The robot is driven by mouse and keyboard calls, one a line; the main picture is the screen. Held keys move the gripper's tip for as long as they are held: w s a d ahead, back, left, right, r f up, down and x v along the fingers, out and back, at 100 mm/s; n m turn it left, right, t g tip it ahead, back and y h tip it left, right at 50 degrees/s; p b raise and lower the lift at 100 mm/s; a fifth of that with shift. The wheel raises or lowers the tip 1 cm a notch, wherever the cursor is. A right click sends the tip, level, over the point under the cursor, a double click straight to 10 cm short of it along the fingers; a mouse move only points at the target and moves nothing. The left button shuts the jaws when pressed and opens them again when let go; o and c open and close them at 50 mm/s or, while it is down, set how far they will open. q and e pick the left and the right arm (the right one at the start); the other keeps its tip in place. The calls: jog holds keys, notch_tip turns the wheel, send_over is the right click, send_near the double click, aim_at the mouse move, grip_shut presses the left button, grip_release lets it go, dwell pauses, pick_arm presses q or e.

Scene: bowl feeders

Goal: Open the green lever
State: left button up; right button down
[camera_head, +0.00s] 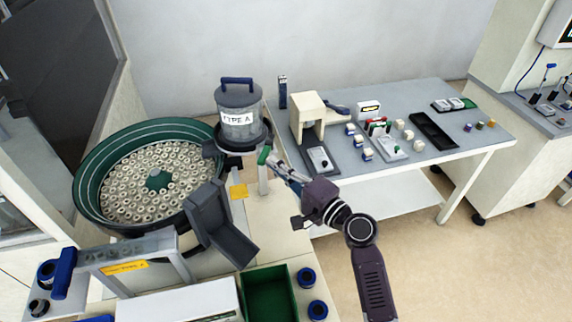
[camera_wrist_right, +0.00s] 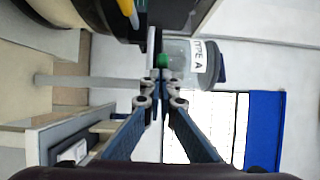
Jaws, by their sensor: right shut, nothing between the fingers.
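The green lever (camera_head: 263,155) stands just below and right of the grey lidded hopper (camera_head: 240,97) labelled TYPE A. In the right wrist view the green lever (camera_wrist_right: 163,61) shows just past my fingertips, beside the hopper (camera_wrist_right: 207,62). My right gripper (camera_head: 272,164) reaches in from the lower right, with its tips close to the lever. In the right wrist view my right gripper (camera_wrist_right: 160,75) has its fingertips together with nothing between them. I cannot tell whether the tips touch the lever. My left gripper is out of view.
A green bowl feeder (camera_head: 88,190) full of ring-shaped parts stands at left, with a dark chute (camera_head: 218,225) in front. A grey worktable (camera_head: 365,102) with fixtures and small parts stands at right. A green bin (camera_head: 270,295) lies below. Open floor shows at lower right.

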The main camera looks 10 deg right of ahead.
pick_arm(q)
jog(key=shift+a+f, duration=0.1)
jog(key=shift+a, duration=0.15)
pick_arm(e)
jog(key=shift+s+a, duration=0.15)
jog(key=shift+a, duration=0.6)
